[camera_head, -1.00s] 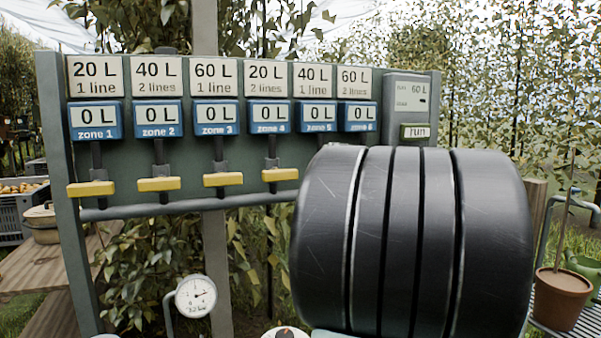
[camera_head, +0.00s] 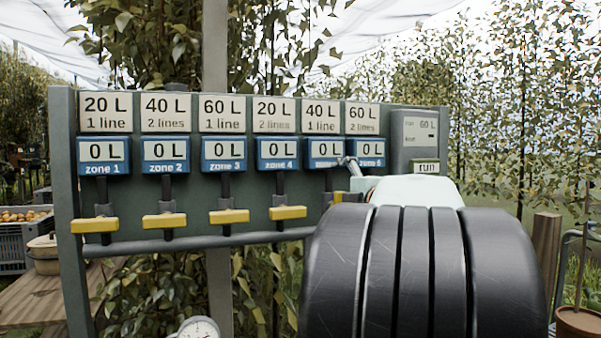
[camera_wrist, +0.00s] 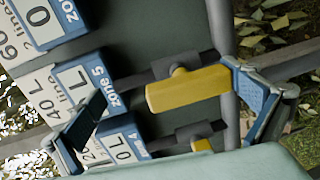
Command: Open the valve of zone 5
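The zone 5 valve handle (camera_wrist: 188,91) is a yellow bar in the middle of the wrist view. There it lies lengthwise along its dark pipe. In the head view only a bit of yellow (camera_head: 343,197) shows beside my arm. My gripper (camera_wrist: 165,88) is open, with one finger on each side of the bar's ends. The right finger is close to or touching one end; I cannot tell which. The left finger is clear of the other end. The zone 5 label (camera_wrist: 103,80) is partly covered by that finger, and partly hidden in the head view.
Yellow handles of zone 1 (camera_head: 94,225), zone 2 (camera_head: 165,221), zone 3 (camera_head: 229,216) and zone 4 (camera_head: 288,212) sit crosswise on their pipes. The zone 4 handle (camera_wrist: 201,145) is close by in the wrist view. The run box (camera_head: 424,140) stands at the board's right.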

